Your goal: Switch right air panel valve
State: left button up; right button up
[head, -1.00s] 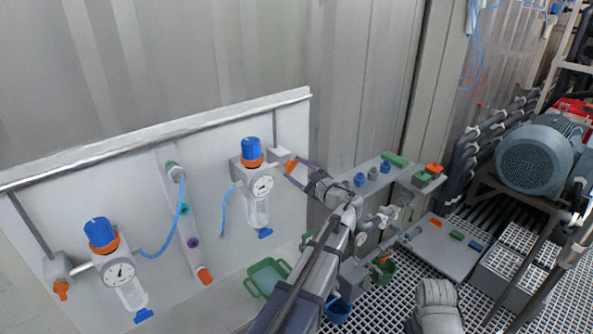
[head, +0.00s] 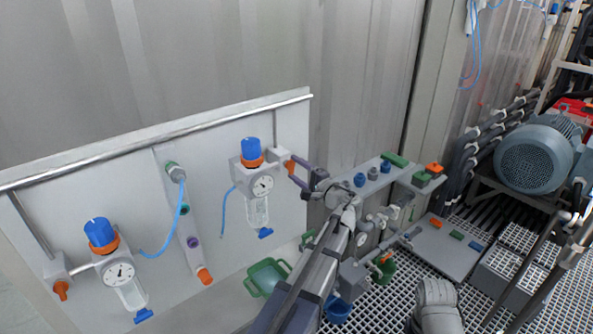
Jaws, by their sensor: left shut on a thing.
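The right air panel valve is a white block (head: 283,153) with an orange handle (head: 290,167), at the right edge of the light grey panel (head: 215,237). My left arm comes up from the bottom middle of the head view. My left gripper (head: 295,170) is at the orange handle with its two dark fingers, one above the other, shut on it. The fingers partly hide the handle. My right gripper is not in view.
A regulator with a blue knob (head: 251,147) and a clear bowl (head: 257,212) stands just left of the valve. A second regulator (head: 119,272) and orange valve (head: 61,289) are at the far left. A green tray (head: 267,277) and shelf with fittings (head: 372,174) are near my arm.

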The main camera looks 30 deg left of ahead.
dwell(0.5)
pick_arm(q)
jog(key=o, duration=1.4)
jog(key=shift+v, duration=3.9)
jog(key=s+d+f+n+g+h, duration=0.3)
jog(key=s+d+f+g+h, duration=0.2)
jog(key=s+d+f+h, duration=0.95)
jog(key=s+d+f, duration=0.2)
jog(key=s+d, duration=0.1)
jog(key=d, duration=0.1)
jog(key=s+d+f+g, duration=0.1)
jog(key=s+d+f, duration=0.2)
jog(key=d, duration=0.1)
jog(key=s+d+f+g+h, duration=0.1)
jog(key=s+d+f, duration=0.1)
jog(key=s+d, duration=0.1)
jog(key=shift+d+f, duration=0.2)
jog(key=shift+d, duration=0.55)
